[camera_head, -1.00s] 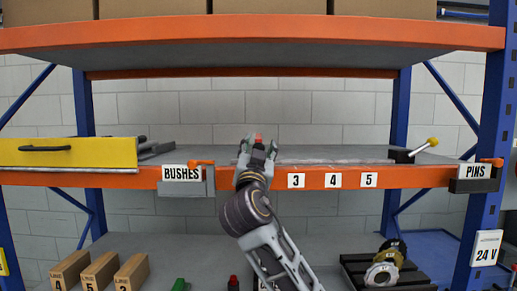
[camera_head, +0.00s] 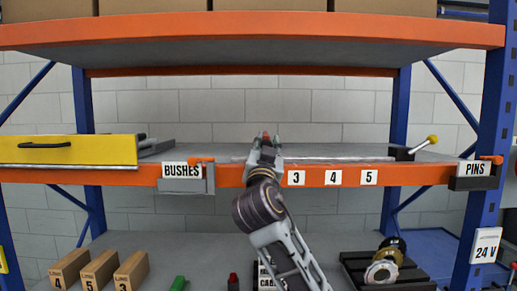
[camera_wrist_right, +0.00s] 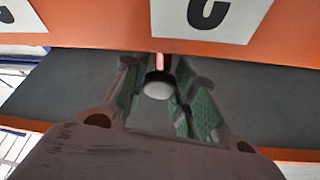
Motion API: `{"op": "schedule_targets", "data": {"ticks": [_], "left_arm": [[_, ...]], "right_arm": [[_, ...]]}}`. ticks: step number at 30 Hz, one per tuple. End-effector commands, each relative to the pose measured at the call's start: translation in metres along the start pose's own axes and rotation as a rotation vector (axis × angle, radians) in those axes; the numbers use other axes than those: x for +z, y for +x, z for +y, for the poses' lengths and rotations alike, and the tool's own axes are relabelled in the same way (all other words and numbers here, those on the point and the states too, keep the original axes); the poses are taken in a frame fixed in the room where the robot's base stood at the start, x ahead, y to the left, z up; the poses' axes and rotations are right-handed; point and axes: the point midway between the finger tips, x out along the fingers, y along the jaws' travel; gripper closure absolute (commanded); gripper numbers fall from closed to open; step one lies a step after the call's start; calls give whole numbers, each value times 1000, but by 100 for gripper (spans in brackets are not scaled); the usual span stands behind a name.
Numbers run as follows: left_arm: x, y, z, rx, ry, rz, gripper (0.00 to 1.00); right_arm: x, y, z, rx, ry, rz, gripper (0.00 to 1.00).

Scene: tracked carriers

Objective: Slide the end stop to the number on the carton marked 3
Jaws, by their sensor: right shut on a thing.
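My right gripper (camera_head: 266,144) is at the middle shelf, just left of the number 3 plate (camera_head: 296,178). It is shut on a small red-topped part, seemingly the end stop (camera_head: 266,135), on the rail (camera_head: 330,158); fingers and wrist hide most of it. In the right wrist view a red stem with a pale round end (camera_wrist_right: 158,89) shows between the fingers (camera_wrist_right: 160,75). The number 4 plate (camera_head: 333,178) and number 5 plate (camera_head: 369,178) follow to the right. The carton that seems marked 3 (camera_head: 131,271) stands on the lower shelf. My left gripper is not in view.
Cartons marked 4 (camera_head: 70,269) and 5 (camera_head: 100,270) stand beside it. A yellow drawer front (camera_head: 70,151) and the BUSHES bin (camera_head: 187,187) are to the left. A yellow-knobbed lever (camera_head: 424,146) and the PINS bin (camera_head: 474,183) are to the right.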

Motion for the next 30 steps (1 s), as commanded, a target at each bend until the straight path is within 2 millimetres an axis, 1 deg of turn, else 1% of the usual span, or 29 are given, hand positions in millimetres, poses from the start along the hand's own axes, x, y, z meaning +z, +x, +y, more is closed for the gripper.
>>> {"op": "schedule_targets", "data": {"ticks": [1, 3, 9, 12, 17, 25, 26, 30], "left_arm": [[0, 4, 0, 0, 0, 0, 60], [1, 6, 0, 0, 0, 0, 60], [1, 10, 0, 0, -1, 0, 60], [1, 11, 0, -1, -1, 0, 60], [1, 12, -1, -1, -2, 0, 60], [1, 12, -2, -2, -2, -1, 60], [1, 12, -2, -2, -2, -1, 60], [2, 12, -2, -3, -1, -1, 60]], "right_arm": [[-2, 1, 11, 4, 4, 3, 100], [-4, 2, 22, 5, 3, 3, 100], [-13, 5, 54, 6, 2, 4, 100], [-17, 6, 67, 5, 2, 5, 100], [-19, 7, 75, 3, 0, 6, 100], [-20, 7, 75, 3, -1, 6, 100], [-20, 7, 75, 3, -1, 6, 70], [-20, 7, 75, 2, -1, 6, 52]]}}
